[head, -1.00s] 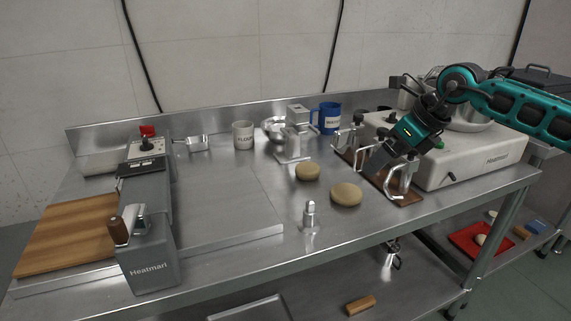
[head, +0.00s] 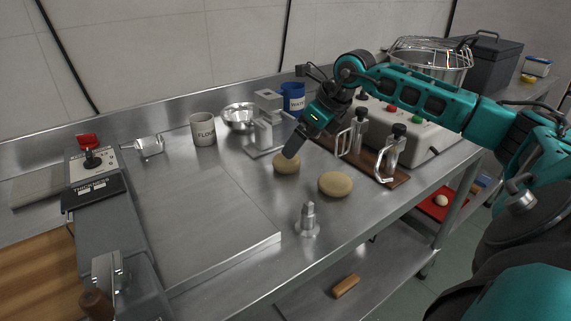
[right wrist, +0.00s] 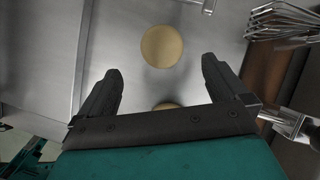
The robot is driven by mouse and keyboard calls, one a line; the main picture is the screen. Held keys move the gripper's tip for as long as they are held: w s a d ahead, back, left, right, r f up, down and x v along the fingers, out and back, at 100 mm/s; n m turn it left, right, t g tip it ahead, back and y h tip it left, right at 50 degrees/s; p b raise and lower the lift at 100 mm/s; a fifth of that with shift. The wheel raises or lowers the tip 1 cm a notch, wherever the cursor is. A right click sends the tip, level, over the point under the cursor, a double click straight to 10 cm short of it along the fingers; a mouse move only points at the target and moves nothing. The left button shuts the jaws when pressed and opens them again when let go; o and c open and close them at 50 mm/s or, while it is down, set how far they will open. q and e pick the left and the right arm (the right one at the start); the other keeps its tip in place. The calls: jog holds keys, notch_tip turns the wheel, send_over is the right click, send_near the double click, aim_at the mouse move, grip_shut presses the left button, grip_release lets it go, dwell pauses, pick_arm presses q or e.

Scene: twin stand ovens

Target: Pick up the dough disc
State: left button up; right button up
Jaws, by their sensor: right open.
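Two round tan dough discs lie on the steel table: a farther one (head: 286,163) and a nearer one (head: 335,184) to its right. My right gripper (head: 291,152) points down at the farther disc in the head view and overlaps its upper edge; the height gap is hard to judge. In the right wrist view my right gripper (right wrist: 160,72) is open, with nothing held between its fingers. One whole disc (right wrist: 162,46) shows beyond the fingertips, and another (right wrist: 165,105) is mostly hidden by the gripper body. My left gripper is not in view.
A metal stand (head: 266,125) and a blue mug (head: 292,97) stand behind the farther disc. A tool rack with a wooden base (head: 398,178) is at the right. A small metal peg (head: 307,222) stands in front.

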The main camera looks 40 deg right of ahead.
aim_at(285, 160)
jog(key=x, duration=0.7)
jog(key=shift+w+b, duration=0.25)
jog(key=shift+b, duration=0.1)
jog(key=shift+c, duration=0.2)
jog(key=c, duration=1.1)
